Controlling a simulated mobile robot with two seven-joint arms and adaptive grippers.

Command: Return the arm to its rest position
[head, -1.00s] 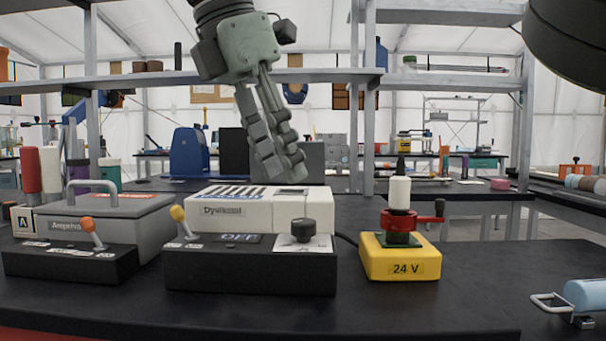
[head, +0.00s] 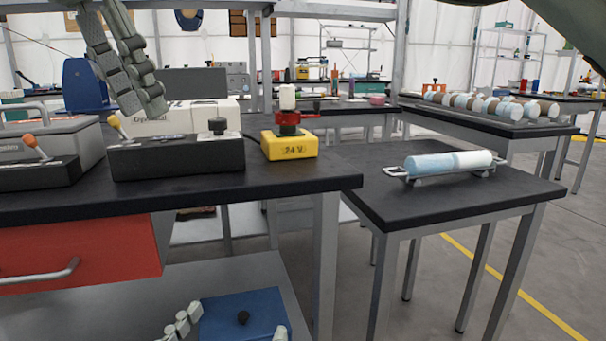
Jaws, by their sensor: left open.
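My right gripper (head: 150,108) hangs at the upper left of the head view, its fingers pointing down over the bench. Its two segmented fingers lie close together at an oblique angle, and the gap between them is unclear. Its palm is cut off by the top edge. My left gripper (head: 232,318) shows only as pale segmented fingertips at the bottom edge, spread wide apart with nothing between them. The rest of it is outside the picture.
The black bench (head: 200,187) carries a black control box (head: 180,157), a white device (head: 215,112) and a yellow 24 V block (head: 292,145). A lower side table (head: 400,205) holds a blue-white cylinder (head: 445,164) on a rack. A red drawer (head: 80,248) sits below the bench.

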